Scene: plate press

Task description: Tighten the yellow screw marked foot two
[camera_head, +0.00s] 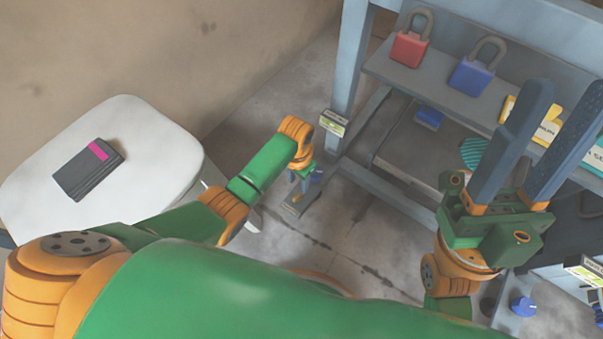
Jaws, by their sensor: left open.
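No yellow screw is plain to see. A pale label (333,123) with a yellow-green band hangs on the blue-grey frame leg (348,75); its writing is too small to read. My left gripper (299,195) is small in the view, pointing down beside this knob. It is open, and contact cannot be told. My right gripper (540,125) is large at the right, open and empty, fingers up. Another blue knob (523,306) and label (583,270) are at the lower right.
A red padlock (409,50) and a blue padlock (470,78) stand on the frame's shelf (440,86). A white stool (150,118) at the left bears a dark box (85,176) with a pink stripe. Bare concrete floor (355,235) lies between.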

